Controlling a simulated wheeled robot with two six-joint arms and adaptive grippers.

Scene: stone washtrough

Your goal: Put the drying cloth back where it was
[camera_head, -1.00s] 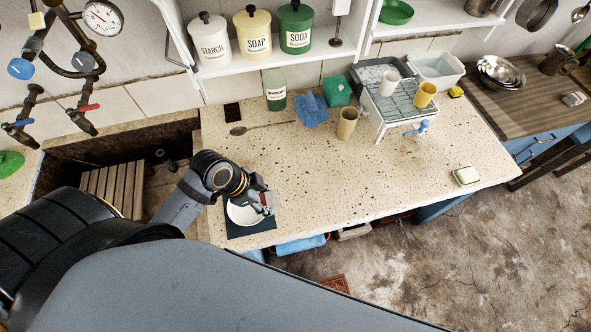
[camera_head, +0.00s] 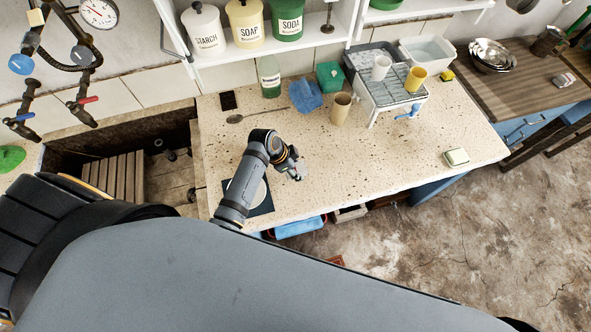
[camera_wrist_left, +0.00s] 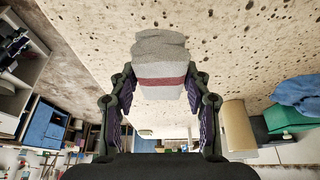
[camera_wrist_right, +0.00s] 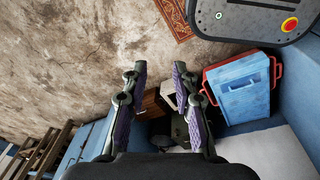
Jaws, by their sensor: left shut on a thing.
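The drying cloth (camera_wrist_left: 160,65) is a folded grey cloth with a dark red stripe, seen between the fingers in the left wrist view. My left gripper (camera_head: 296,170) is shut on it, over the speckled stone worktop (camera_head: 330,185); whether the cloth touches the stone I cannot tell. In the head view the cloth (camera_head: 301,174) shows only as a small grey bit at the fingertips. My right gripper (camera_wrist_right: 158,85) is open and empty in the right wrist view, away from the worktop, with floor and a blue box beyond it. It is not in the head view.
A tan cup (camera_head: 340,109), blue cloth (camera_head: 306,96), drying rack (camera_head: 390,92) and soap dish (camera_head: 456,157) stand around. The worktop's middle and right are clear.

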